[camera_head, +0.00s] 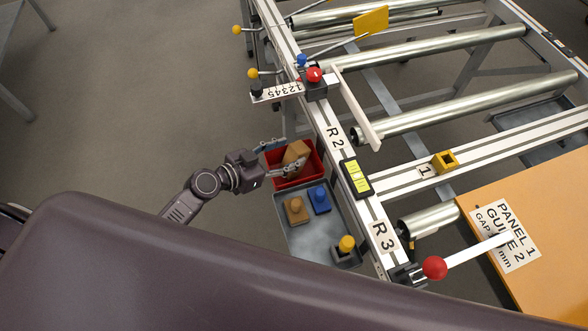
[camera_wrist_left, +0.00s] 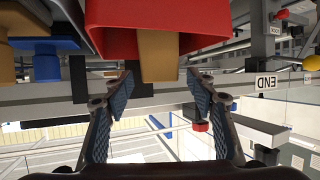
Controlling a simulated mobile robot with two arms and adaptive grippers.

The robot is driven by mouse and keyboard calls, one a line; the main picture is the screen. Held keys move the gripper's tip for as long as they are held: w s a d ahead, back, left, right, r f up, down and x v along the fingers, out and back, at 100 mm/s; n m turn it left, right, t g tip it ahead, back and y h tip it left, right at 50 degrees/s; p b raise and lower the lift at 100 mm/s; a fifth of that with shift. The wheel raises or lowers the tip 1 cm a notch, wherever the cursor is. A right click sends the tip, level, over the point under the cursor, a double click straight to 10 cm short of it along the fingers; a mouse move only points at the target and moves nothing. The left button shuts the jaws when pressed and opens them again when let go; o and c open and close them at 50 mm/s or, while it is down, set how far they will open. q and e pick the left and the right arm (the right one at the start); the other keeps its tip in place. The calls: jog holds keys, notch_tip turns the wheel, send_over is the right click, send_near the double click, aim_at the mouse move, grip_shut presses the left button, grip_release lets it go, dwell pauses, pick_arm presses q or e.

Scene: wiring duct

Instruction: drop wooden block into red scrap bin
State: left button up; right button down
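The red scrap bin (camera_head: 314,176) hangs beside the rail, left of the R 2 label. The wooden block (camera_head: 297,152) is at the bin and stands partly above its rim; its lower part is hidden. My left gripper (camera_head: 294,153) is over the bin with its fingers spread on either side of the block. In the left wrist view, which looks inverted, the block (camera_wrist_left: 158,55) sticks out of the red bin (camera_wrist_left: 115,38). There the left gripper's fingers (camera_wrist_left: 160,78) are wide apart, with gaps between them and the block. My right gripper is not in view.
A grey tray (camera_head: 312,235) next to the bin holds an orange-brown piece (camera_head: 295,210), a blue piece (camera_head: 319,199) and a yellow-topped piece (camera_head: 346,246). The white rail and a red-knobbed lever (camera_head: 435,267) lie to the right. Open floor is at the left.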

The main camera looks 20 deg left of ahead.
pick_arm(q)
jog(key=shift+s+a, duration=0.1)
jog(key=shift+s, duration=0.05)
jog(key=v, duration=1.1)
jog(key=shift+s+a+r, duration=0.2)
jog(key=shift+r, duration=0.05)
jog(key=s+a+f+n+g+y, duration=0.1)
jog(key=s+a+f+y, duration=0.15)
jog(key=f, duration=0.65)
jog(key=s+a+f+n+g+y, duration=0.1)
jog(key=s+a+f+n+g, duration=0.2)
jog(key=f, duration=0.7)
jog(key=s+a+f+y, duration=0.25)
jog(key=s+f, duration=0.25)
jog(key=f, duration=0.4)
jog(key=s+d+f+g+y, duration=0.1)
jog(key=s+d+f+g, duration=0.2)
jog(key=s+f, duration=0.5)
jog(key=s+d+f+g, duration=0.3)
jog(key=s+f, duration=0.5)
jog(key=s, duration=0.7)
jog(key=shift+s+n+y+p, duration=0.15)
jog(key=shift+n+y+p, duration=0.15)
jog(key=shift+y, duration=0.1)
